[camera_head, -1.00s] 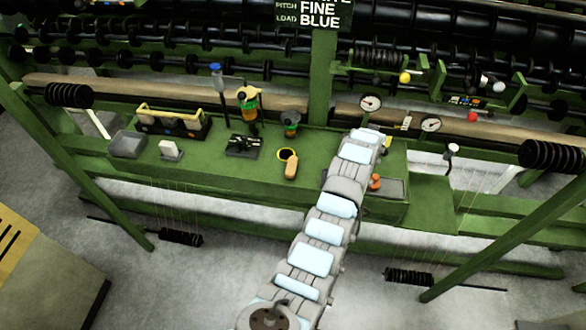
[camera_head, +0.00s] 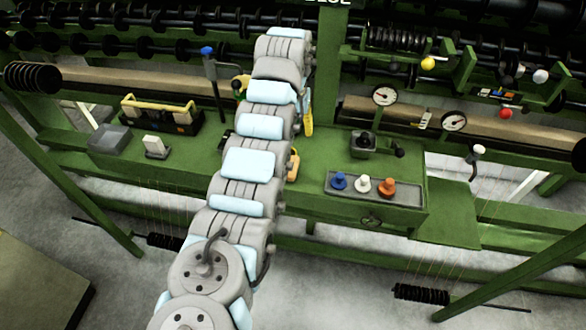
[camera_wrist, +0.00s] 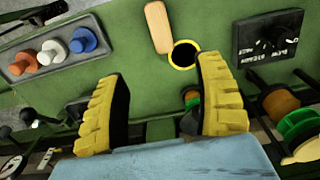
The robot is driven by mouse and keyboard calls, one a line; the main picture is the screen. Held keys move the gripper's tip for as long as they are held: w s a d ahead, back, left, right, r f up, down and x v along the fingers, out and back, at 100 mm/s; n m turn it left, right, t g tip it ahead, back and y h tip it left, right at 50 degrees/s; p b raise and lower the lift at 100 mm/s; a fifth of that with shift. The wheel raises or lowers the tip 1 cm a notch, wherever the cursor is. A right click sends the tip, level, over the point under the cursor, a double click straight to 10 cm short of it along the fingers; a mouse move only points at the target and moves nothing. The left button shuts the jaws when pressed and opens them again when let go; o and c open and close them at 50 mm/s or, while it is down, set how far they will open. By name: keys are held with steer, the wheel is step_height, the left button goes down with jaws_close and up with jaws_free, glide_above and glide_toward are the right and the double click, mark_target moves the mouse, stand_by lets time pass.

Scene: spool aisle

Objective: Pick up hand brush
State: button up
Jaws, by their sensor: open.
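The likely hand brush is a tan wooden piece with a pale edge, lying on the green bench top. In the wrist view this hand brush (camera_wrist: 158,27) lies beyond my fingertips, beside a yellow-ringed hole. In the head view only a strip of the hand brush (camera_head: 294,165) shows at the right edge of my arm. My gripper (camera_wrist: 162,68) is open and empty, its yellow ridged fingers wide apart and clear of the brush. In the head view one yellow finger (camera_head: 308,119) shows; the rest is hidden by my arm.
A tray (camera_head: 408,203) with blue, white and orange knobs lies right of the brush. A black dial plate (camera_wrist: 268,38) and green-and-orange spools (camera_wrist: 295,122) are near the right finger in the wrist view. A yellow-handled box (camera_head: 160,115) stands on the left.

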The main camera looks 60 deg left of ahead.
mark_target(293, 164)
step_height(293, 164, down, 12)
steer(key=b, duration=0.2)
steer(key=shift+d+b, duration=0.1)
steer(key=shift+b, duration=0.3)
steer(key=shift+a+f+b, duration=0.2)
steer(key=shift+f+b, duration=1.3)
steer(key=shift+f, duration=1.15)
steer(key=shift+r, duration=0.1)
jaws_close()
